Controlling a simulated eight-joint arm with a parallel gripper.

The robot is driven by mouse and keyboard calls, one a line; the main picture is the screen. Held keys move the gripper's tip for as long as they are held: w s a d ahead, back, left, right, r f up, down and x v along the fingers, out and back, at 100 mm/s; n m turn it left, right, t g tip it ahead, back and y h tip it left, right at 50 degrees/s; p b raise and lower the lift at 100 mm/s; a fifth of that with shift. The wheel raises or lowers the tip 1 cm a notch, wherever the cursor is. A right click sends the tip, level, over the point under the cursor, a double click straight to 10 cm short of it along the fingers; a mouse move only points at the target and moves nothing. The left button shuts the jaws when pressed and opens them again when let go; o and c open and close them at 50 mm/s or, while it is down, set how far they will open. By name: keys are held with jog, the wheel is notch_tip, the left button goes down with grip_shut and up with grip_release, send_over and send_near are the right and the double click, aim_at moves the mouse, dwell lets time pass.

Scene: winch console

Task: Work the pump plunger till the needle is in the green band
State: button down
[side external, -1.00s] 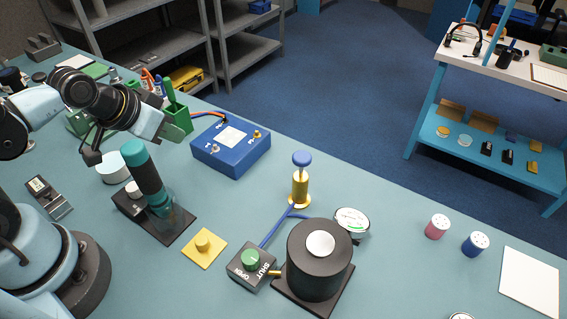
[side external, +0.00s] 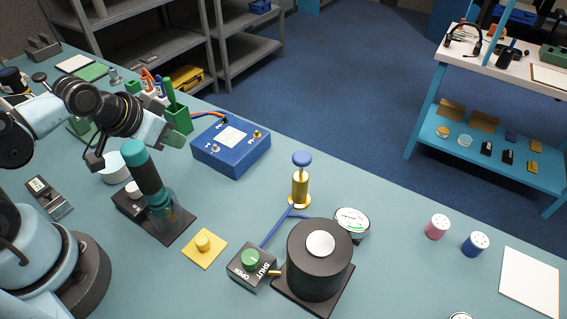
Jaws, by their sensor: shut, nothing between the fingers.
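The pump (side external: 299,190) is a brass cylinder standing upright on the bench, with a blue round plunger knob (side external: 301,158) raised above it on a short stem. A white-faced gauge (side external: 352,222) lies just right of it. The gauge has some green on its face, but its needle is too small to read. A blue hose links the pump to a dark valve box (side external: 252,266) with a green knob (side external: 250,259) and OPEN and SHUT labels. My gripper (side external: 174,139) is shut and empty, in the air well left of the pump, near the green pen holder.
A black drum (side external: 318,270) stands right in front of the pump. A blue box (side external: 232,152), a teal-handled device (side external: 146,172) and a yellow plate with a knob (side external: 204,249) lie between my arm and the pump. The bench is clear behind the pump.

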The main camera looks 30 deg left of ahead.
jog(key=shift+f, duration=2.85)
dwell(2.4)
jog(key=shift+r, duration=0.15)
jog(key=shift+r, duration=1.95)
jog(key=shift+r, duration=0.1)
notch_tip(320, 180, up, 7)
